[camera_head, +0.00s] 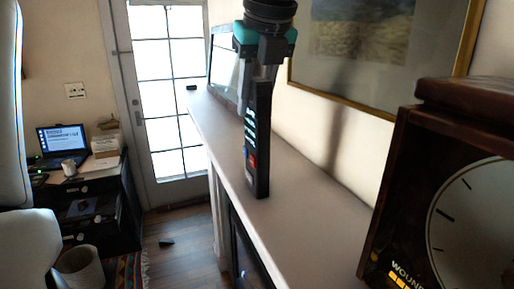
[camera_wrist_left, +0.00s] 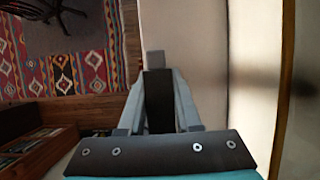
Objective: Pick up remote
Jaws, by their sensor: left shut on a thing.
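The remote (camera_head: 257,145) is a long black bar with small light buttons and a red one, held upright over the pale mantel shelf. My left gripper (camera_head: 262,80) comes down from above and is shut on its upper end. I cannot tell whether its lower end touches the shelf. In the left wrist view the dark remote (camera_wrist_left: 159,100) shows end-on between the two grey fingers of my left gripper (camera_wrist_left: 158,115). My right gripper is not in view.
A dark wooden clock (camera_head: 450,190) stands at the right on the shelf (camera_head: 310,210). A framed picture (camera_head: 375,60) hangs behind. A small dark object (camera_head: 191,87) lies at the shelf's far end. A desk with a laptop (camera_head: 63,140) is at the left. The shelf's middle is clear.

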